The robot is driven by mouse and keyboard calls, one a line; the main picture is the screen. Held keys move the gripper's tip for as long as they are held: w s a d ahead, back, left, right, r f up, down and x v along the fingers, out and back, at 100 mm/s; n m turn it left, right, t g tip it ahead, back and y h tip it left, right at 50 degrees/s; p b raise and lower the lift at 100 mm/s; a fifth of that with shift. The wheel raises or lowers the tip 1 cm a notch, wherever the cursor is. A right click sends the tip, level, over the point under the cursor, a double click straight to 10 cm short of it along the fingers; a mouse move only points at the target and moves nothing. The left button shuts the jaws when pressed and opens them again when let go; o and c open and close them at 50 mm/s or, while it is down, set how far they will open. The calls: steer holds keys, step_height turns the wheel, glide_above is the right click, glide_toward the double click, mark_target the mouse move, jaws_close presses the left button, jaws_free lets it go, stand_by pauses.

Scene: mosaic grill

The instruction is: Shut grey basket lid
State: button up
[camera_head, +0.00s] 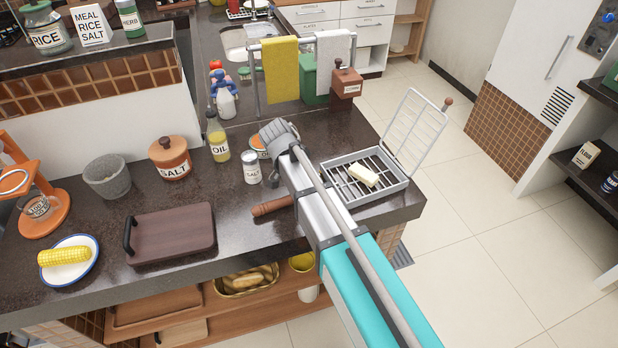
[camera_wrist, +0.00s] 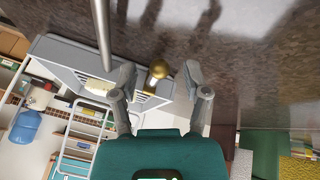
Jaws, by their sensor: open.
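The grey basket (camera_head: 400,187) sits on the dark counter near its right end, a slatted tray with a pale block (camera_head: 363,174) inside. Its lid (camera_head: 416,130), a wire frame with a wooden knob (camera_head: 447,103), stands open, tilted up at the back right. My gripper (camera_head: 275,132) is over the counter left of the basket, apart from the lid. In the wrist view my gripper (camera_wrist: 158,73) is open, with a brass-coloured round thing between the fingers that I cannot identify. The basket (camera_wrist: 62,50) and the lid's wires (camera_wrist: 74,150) show at left there.
A salt shaker (camera_head: 251,167), an oil bottle (camera_head: 217,138) and a salt pot (camera_head: 170,158) stand left of my arm. A wooden mill (camera_head: 346,88) stands behind the basket. Towels hang on a rack (camera_head: 256,85) behind. Floor right of the counter is clear.

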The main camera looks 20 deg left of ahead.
jaws_close()
stand_by(0.3)
steer(key=shift+f, duration=0.1)
stand_by(0.4)
jaws_free()
steer(key=shift+r, duration=0.2)
